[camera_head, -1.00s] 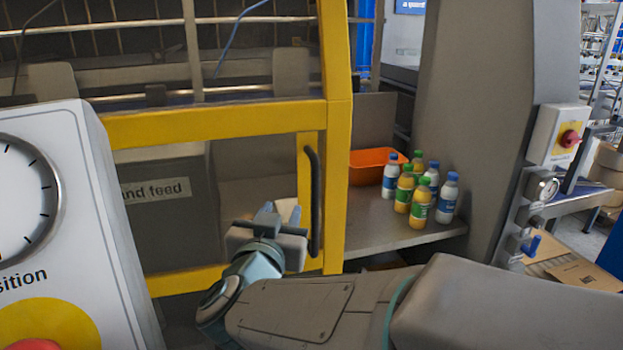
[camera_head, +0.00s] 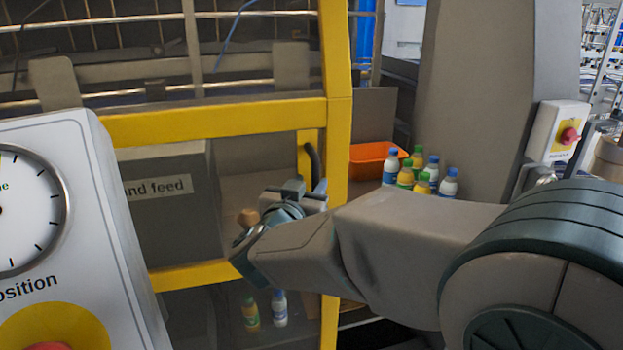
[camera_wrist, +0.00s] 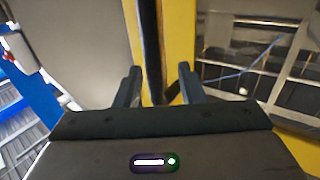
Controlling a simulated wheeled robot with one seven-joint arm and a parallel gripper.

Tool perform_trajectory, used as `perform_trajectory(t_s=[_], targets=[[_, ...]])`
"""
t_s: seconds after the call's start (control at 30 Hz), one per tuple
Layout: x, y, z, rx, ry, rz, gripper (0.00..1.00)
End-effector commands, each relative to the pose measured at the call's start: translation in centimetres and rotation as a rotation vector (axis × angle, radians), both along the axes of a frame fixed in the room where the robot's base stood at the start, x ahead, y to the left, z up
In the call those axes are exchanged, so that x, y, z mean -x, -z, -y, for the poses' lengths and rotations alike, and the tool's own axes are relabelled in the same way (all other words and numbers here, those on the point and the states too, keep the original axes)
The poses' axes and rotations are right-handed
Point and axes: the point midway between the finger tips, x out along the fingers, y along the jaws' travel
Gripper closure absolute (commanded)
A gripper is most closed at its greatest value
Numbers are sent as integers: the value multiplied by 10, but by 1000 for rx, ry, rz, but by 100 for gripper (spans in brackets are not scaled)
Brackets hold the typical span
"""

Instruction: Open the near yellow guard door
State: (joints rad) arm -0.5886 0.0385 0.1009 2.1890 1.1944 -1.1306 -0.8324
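The near yellow guard door (camera_head: 215,120) is a yellow frame with clear panes, and it looks shut. Its black upright handle (camera_head: 313,160) is on the door's right side, with its lower part hidden behind my gripper. My gripper (camera_head: 305,188) is at the handle in the head view. In the wrist view my gripper (camera_wrist: 158,85) has its two dark fingers apart. The black handle (camera_wrist: 152,45) runs down toward the gap between them, beside the yellow frame (camera_wrist: 179,40). I cannot tell whether the fingers touch it.
A panel with a dial (camera_head: 90,180) stands close on the left. An orange bin (camera_head: 370,160) and several bottles (camera_head: 423,175) stand on a shelf right of the door. A grey column (camera_head: 465,90) rises behind them. Two bottles (camera_head: 279,308) show below the door's lower rail.

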Motion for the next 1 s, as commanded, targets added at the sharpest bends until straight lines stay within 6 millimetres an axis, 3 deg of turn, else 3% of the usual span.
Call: perform_trajectory(t_s=[0.2,0.5,0.63,1.0], targets=[[-17,0,5,0,-1,0,64],[-19,0,6,-1,-1,0,64],[-19,0,5,-1,-2,0,100],[-18,-2,-1,-2,6,2,100]])
